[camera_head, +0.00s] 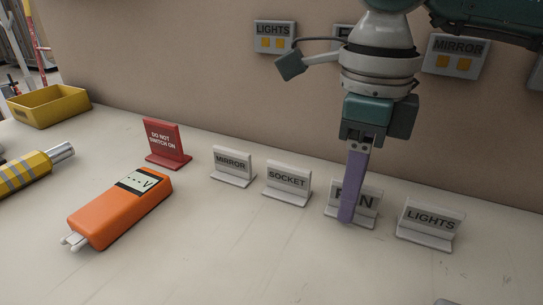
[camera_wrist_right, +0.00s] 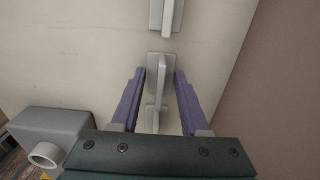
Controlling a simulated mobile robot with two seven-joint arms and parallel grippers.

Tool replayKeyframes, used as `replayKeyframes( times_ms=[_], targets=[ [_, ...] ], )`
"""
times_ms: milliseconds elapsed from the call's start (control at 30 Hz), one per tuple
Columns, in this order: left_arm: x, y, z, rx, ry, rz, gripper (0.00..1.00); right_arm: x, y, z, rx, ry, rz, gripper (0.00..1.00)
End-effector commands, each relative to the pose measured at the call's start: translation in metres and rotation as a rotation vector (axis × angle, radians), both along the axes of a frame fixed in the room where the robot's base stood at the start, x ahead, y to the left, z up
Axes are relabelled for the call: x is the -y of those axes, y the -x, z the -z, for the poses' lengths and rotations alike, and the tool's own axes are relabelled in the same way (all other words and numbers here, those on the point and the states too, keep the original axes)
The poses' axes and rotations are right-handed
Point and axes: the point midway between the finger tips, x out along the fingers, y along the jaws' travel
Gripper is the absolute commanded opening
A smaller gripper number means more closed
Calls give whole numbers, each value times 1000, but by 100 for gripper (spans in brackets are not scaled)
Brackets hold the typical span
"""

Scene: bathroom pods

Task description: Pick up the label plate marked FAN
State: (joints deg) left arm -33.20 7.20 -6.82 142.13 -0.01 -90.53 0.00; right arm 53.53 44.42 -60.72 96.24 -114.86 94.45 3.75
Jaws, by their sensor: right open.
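The FAN label plate (camera_head: 369,203) is a grey stand with an upright lettered face, between the SOCKET plate (camera_head: 287,182) and the LIGHTS plate (camera_head: 430,222). My right gripper (camera_head: 346,219) reaches down from above; its purple finger crosses in front of the FAN face and hides part of the lettering. In the right wrist view, the right gripper (camera_wrist_right: 159,72) is open, with a finger on each side of a grey plate (camera_wrist_right: 155,72), apparently FAN. Whether the fingers touch it I cannot tell. My left gripper is not in view.
A MIRROR plate (camera_head: 231,165) and red DO NOT SWITCH ON sign (camera_head: 165,143) stand further left. An orange meter (camera_head: 118,212), a yellow striped tool (camera_head: 25,173) and a yellow bin (camera_head: 50,106) lie left.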

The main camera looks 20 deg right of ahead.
Motion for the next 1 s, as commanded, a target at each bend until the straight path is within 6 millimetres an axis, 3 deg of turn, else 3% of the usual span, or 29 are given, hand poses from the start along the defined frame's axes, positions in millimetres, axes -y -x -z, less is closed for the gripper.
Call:
replayKeyframes(
  times_ms=[200, 600, 1000],
  targets=[
    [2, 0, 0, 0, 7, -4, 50, 0, 0, 0, 1, -1, -1, 43],
    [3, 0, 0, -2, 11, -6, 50, 0, 0, 0, 1, -1, 0, 0],
    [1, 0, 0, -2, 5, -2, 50, 0, 0, 0, 1, -1, 0, 0]
  ],
)
